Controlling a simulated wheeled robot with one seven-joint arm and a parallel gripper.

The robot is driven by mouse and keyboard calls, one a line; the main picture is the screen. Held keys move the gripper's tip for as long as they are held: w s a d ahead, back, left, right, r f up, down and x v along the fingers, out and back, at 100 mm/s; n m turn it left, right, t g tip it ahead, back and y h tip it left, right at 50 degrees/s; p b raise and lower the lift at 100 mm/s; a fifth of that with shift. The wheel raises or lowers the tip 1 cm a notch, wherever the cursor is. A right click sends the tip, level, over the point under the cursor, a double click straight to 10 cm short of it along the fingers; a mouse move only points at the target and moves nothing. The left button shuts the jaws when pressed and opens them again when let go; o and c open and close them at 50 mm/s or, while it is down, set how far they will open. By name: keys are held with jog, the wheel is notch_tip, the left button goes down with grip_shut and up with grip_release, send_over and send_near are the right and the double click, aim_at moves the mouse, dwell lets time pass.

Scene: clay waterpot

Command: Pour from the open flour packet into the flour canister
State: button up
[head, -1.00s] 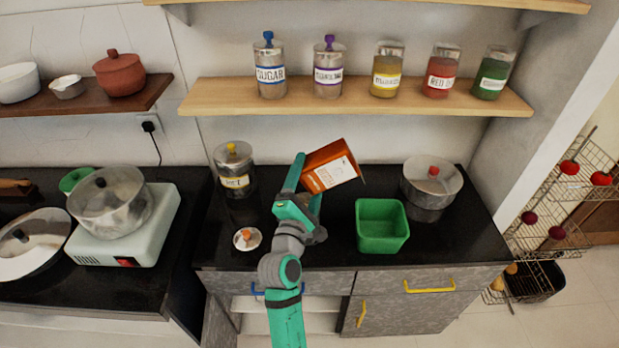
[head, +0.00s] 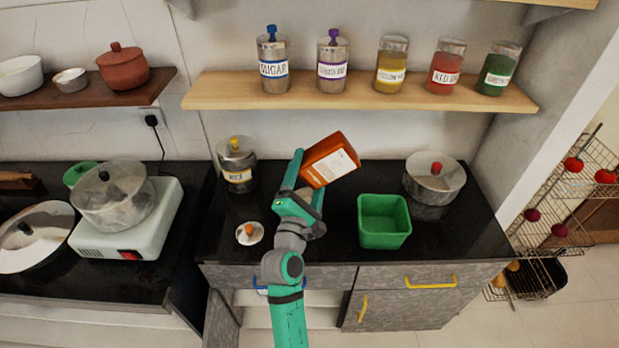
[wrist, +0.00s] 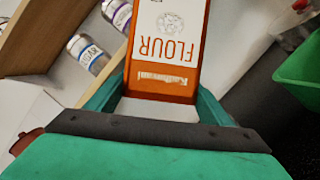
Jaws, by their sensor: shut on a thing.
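An orange flour packet (head: 317,164) with a white label reading FLOUR is held tilted above the black counter in the head view. In the wrist view the packet (wrist: 165,50) stands between both fingers, its lettering upside down. My gripper (head: 306,180) is shut on it. Its open mouth cannot be made out. No open flour canister can be made out; the packet and my arm hide part of the counter. A lidded glass canister (head: 237,164) with a yellow knob stands left of my gripper, its label unclear. A loose lid (head: 250,233) with an orange knob lies on the counter.
A green square tub (head: 384,221) stands right of my arm, with a lidded steel pot (head: 435,178) behind it. A wooden shelf (head: 360,98) with labelled jars hangs above. A hotplate with a pot (head: 117,198) is at left. The counter's front right is clear.

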aim_at(312, 171)
jog(key=shift+d+r+m, duration=0.2)
jog(key=shift+r+m, duration=0.3)
jog(key=shift+r, duration=0.25)
jog(key=shift+d+r+m, duration=0.15)
jog(key=shift+r+m, duration=0.35)
jog(key=shift+r, duration=0.25)
jog(key=shift+f, duration=0.15)
jog(key=shift+d+r+m+g, duration=0.3)
jog(key=shift+m+g, duration=0.3)
jog(key=shift+m, duration=0.2)
jog(key=shift+d+m, duration=0.15)
jog(key=shift+m, duration=0.15)
jog(key=shift+f, duration=0.15)
jog(key=shift+w+d+m+g, duration=0.1)
jog(key=shift+d+m+g, duration=0.15)
jog(key=shift+m, duration=0.25)
jog(key=shift+d+f+m+g, duration=0.1)
jog(key=shift+d+m+g, duration=0.3)
jog(key=shift+m, duration=0.5)
jog(key=shift+d+f+m+g, duration=0.1)
jog(key=shift+d+m+g, duration=0.25)
jog(key=shift+m, duration=0.55)
jog(key=shift+a, duration=0.1)
